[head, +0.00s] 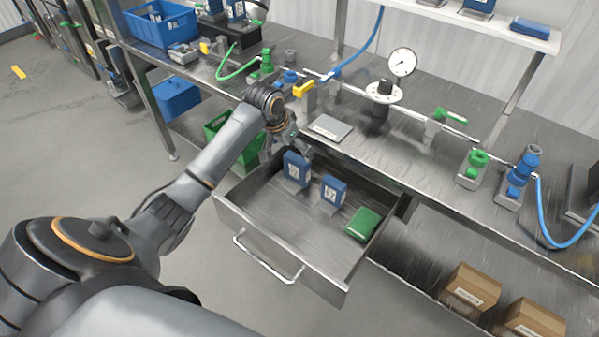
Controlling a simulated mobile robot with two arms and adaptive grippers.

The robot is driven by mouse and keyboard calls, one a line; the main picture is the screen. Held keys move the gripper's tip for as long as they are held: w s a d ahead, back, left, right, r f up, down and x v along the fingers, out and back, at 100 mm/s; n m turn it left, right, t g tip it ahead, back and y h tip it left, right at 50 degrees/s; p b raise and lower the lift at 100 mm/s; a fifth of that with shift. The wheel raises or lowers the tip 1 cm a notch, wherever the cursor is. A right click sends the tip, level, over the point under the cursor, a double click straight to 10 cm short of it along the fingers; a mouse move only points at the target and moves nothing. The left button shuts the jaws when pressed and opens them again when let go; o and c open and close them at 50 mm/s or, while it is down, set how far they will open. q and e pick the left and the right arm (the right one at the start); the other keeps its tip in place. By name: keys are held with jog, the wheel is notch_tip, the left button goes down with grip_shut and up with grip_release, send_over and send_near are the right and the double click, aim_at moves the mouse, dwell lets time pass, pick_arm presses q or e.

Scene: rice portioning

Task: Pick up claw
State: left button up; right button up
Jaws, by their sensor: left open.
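My left gripper (288,150) is open, above the back left part of an open metal drawer (254,217), close to the bench edge. Its fingers point down toward a blue box with a white label (295,170) standing in the drawer. I cannot tell whether they touch it. A second blue box (333,191) stands to its right, and a green packet (363,224) lies near the drawer's right wall. I cannot make out anything that is clearly a claw. My right gripper is not in view.
The metal bench (395,150) carries a pipe with valves, a round gauge (401,62), a flat grey plate (330,128) and blue and green fittings. A blue crate (163,30) stands at the back left. Cardboard boxes (470,287) sit low at right. The drawer's front middle is clear.

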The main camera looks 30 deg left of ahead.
aim_at(296, 158)
pick_arm(q)
jog(key=x, duration=0.4)
jog(key=shift+f, duration=0.2)
jog(key=shift+w+f, duration=0.15)
jog(key=shift+f, duration=0.15)
jog(key=shift+w+f, duration=0.1)
jog(key=shift+f, duration=0.1)
jog(key=x, duration=0.4)
jog(key=shift+f, duration=0.5)
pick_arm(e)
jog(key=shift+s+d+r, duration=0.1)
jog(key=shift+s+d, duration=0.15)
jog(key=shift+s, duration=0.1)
pick_arm(q)
jog(key=shift+c, duration=0.4)
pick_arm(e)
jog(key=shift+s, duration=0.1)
